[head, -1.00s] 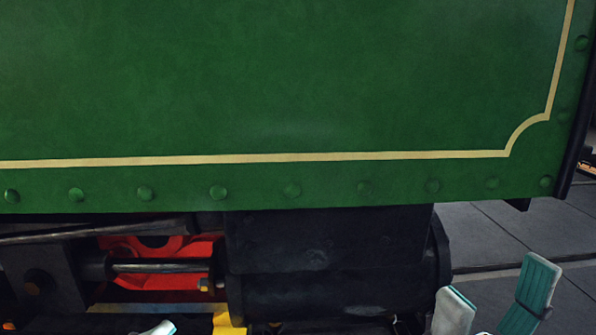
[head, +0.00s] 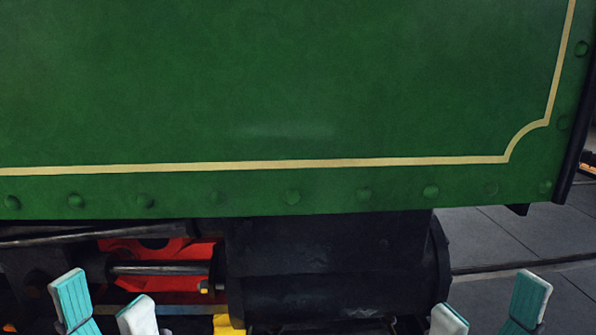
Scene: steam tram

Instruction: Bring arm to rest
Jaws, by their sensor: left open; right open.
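My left gripper (head: 106,306) shows at the bottom left of the head view, its two teal and white fingers apart with nothing between them. My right gripper (head: 488,305) shows at the bottom right, also with its two fingers apart and empty. Both point upward in the picture, in front of the lower part of the steam tram. The rest of both arms is below the picture edge and hidden.
The tram's green riveted side panel (head: 280,90) with a cream line fills the upper view. Below it are a black cylinder (head: 330,270), a red part (head: 155,280) and a metal rod (head: 160,268). Grey paved floor (head: 510,235) is open at the right.

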